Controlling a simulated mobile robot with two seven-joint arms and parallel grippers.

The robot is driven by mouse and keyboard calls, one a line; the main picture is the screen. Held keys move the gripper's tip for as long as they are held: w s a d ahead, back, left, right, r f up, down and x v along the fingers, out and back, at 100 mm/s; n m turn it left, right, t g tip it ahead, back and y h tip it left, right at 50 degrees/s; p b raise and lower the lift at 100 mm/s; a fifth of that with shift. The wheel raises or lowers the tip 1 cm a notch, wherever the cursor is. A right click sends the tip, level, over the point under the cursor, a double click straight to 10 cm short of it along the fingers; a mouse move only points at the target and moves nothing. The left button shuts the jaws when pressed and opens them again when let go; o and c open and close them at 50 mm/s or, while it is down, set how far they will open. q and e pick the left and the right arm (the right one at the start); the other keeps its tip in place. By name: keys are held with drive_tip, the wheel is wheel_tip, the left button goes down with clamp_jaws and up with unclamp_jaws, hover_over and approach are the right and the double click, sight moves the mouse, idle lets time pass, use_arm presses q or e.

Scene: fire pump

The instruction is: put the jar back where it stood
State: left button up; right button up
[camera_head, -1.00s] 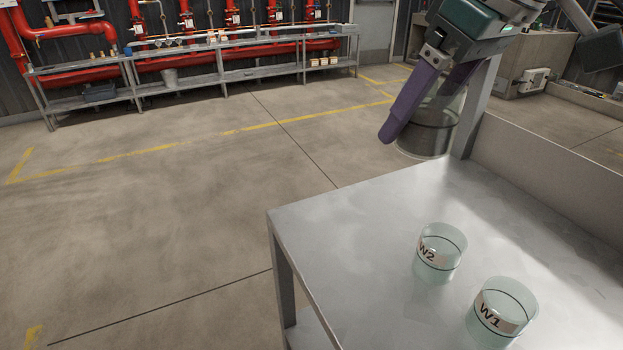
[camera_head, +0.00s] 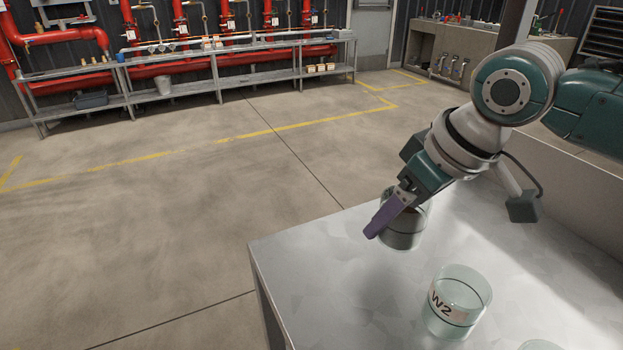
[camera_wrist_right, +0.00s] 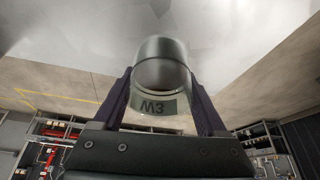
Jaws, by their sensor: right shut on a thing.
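A clear jar labelled W2 (camera_head: 456,302) stands on the table, nearer to me. The rim of another clear jar (camera_head: 540,344) shows at the bottom edge. My left gripper is out of view.
A raised metal panel (camera_head: 590,195) runs along the table's right side. The table between the held jar and W2 is clear. Red pipes and a long grey bench (camera_head: 230,65) stand far off at the back wall.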

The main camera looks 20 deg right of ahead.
sight(391, 235)
drive_tip(key=shift+f+b, duration=0.4)
drive_tip(key=shift+f, duration=1.8)
drive_tip(key=shift+f, duration=0.1)
drive_tip(key=o, duration=1.6)
drive_tip(key=shift+c, duration=0.2)
drive_tip(key=shift+r, duration=0.25)
drive_tip(key=p+v, duration=0.3)
drive_tip(key=v, duration=0.8)
drive_tip(key=shift+s+r, duration=0.2)
drive_tip(key=shift+r, duration=0.15)
